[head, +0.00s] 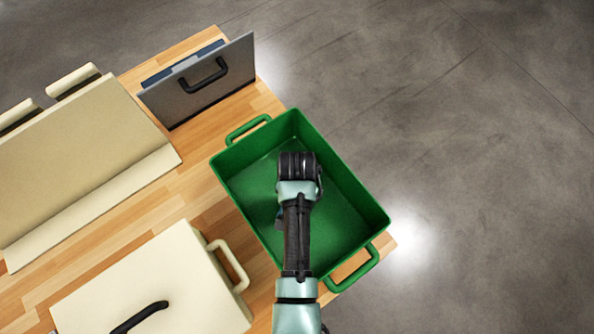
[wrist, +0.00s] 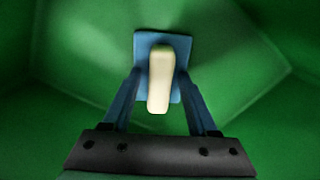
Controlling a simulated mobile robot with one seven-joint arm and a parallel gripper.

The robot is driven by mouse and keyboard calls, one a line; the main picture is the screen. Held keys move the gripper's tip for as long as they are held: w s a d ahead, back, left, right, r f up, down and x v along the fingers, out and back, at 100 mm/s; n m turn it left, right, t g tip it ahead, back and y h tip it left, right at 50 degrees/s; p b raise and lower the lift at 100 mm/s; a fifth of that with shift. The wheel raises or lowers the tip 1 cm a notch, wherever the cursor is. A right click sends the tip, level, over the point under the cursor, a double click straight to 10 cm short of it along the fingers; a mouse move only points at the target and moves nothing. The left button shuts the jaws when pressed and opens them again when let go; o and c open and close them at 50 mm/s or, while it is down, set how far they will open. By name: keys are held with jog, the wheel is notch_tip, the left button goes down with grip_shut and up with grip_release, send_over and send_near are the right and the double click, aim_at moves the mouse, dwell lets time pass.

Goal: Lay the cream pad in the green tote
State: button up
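My gripper (wrist: 160,78) points down into the green tote (head: 352,189), which stands at the right end of the wooden table. In the wrist view its two blue fingers stand apart. A cream bar, which looks like the cream pad (wrist: 159,90), lies between them in the picture. A blue square plate (wrist: 141,44) shows behind the bar; I cannot tell whether the two are joined. The bar's sides look clear of the fingers lower down, but contact at the fingertips is unclear. In the head view my arm hides the pad and the fingers.
A grey panel with a black handle (head: 207,86) stands left of the tote, with blue pieces (head: 185,66) behind it. A cream box (head: 165,287) and a cream slanted stand (head: 85,150) fill much of the table. Open floor (head: 470,150) lies to the right.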

jog(key=shift+o, duration=0.6)
jog(key=shift+o, duration=0.5)
notch_tip(320, 180, up, 7)
jog(key=p, duration=0.7)
jog(key=shift+r, duration=0.1)
